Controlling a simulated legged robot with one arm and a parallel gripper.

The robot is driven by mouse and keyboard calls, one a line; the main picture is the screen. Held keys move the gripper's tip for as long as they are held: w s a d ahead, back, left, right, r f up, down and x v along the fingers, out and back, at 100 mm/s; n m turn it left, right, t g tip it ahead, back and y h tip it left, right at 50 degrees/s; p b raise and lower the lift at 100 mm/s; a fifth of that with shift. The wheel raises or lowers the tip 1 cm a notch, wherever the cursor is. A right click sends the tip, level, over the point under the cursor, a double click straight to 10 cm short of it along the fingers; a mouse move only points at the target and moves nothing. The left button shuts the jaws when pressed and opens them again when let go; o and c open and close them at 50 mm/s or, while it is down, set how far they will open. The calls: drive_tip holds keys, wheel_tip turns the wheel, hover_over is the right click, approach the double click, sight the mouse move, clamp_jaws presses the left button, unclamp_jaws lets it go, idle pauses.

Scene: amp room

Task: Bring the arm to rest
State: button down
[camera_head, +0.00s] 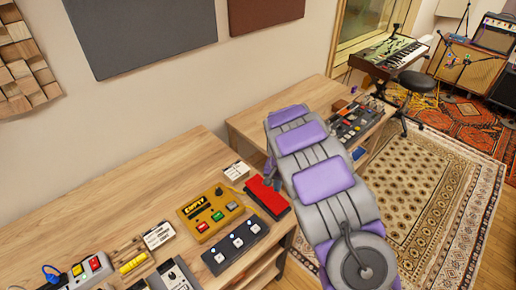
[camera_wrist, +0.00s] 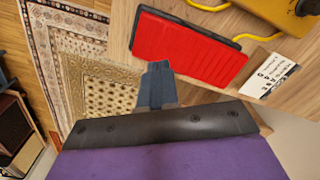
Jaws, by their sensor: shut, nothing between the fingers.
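My arm, grey with purple pads, reaches up from the lower right in the head view over the right side of the wooden desk (camera_head: 130,195). My gripper (camera_head: 271,172) shows only in part there, beside the red pedal (camera_head: 267,196). In the wrist view my gripper (camera_wrist: 157,68) is a dark blue shape with its fingers together and nothing between them. The red pedal (camera_wrist: 188,48) lies just beyond it in that view. I cannot tell the height of the gripper over the desk edge.
A yellow pedal (camera_head: 210,212), a grey three-switch pedal (camera_head: 236,244) and small cards stand on the desk. A second desk (camera_head: 285,103) carries a mixer-like device (camera_head: 355,120). A stool (camera_head: 413,82), keyboard (camera_head: 392,54) and amps stand farther back. Patterned rugs (camera_head: 440,195) leave open floor at right.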

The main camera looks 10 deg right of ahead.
drive_tip(key=s+d+r, duration=0.3)
drive_tip(key=s+r, duration=1.4)
drive_tip(key=s+a+r+n+g, duration=0.1)
drive_tip(key=s+r+n, duration=0.1)
drive_tip(key=s, duration=1)
drive_tip(key=s+a+r+n, duration=0.2)
drive_tip(key=s, duration=1.1)
drive_tip(key=shift+r+n+g, duration=0.2)
drive_tip(key=shift+n+g, duration=0.2)
drive_tip(key=shift+a, duration=0.2)
